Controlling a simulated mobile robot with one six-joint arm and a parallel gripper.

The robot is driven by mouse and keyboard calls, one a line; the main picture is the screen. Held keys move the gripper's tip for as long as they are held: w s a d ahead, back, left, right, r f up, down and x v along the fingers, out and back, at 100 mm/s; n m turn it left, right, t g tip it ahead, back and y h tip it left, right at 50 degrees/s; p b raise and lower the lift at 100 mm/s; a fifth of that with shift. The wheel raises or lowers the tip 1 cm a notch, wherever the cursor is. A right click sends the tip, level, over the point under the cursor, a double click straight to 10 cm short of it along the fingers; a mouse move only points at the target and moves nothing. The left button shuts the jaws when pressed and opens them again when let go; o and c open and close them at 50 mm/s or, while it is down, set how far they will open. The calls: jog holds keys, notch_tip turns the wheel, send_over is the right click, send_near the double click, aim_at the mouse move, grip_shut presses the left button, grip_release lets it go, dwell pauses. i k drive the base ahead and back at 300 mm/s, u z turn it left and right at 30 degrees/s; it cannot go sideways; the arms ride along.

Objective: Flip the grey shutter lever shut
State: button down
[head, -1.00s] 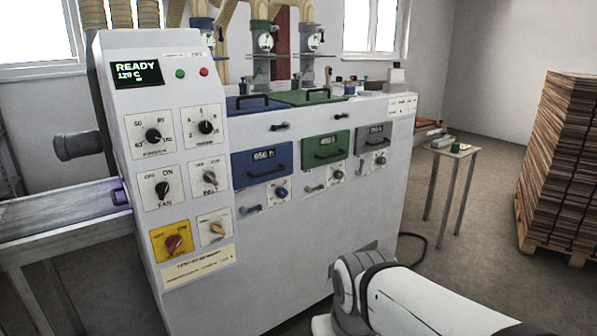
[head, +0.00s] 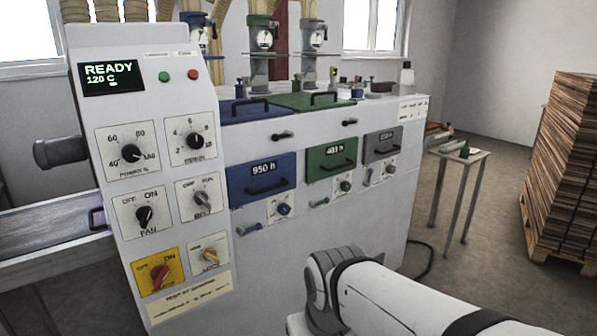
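The machine's front has a blue, a green and a grey drawer in a row. The grey drawer (head: 383,146) is the rightmost, with a dark handle. Below it sit a small grey lever (head: 368,176) and a grey knob (head: 389,169) on a white plate. The lever is small, and I cannot tell its exact position. My white arm reaches in from the bottom right, in front of the lower part of the machine. My gripper is not in view. Nothing of my arm covers the grey lever.
A blue drawer (head: 262,178) and a green drawer (head: 331,157) have similar levers below them. A control panel with dials (head: 144,217) is at left. A small table (head: 470,157) and a wood stack (head: 566,165) stand at right, with open floor between.

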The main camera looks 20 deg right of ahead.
aim_at(367, 183)
jog(key=z, duration=0.1)
jog(key=i, duration=0.95)
jog(key=z, duration=0.55)
jog(key=i, duration=0.45)
jog(key=z, duration=0.5)
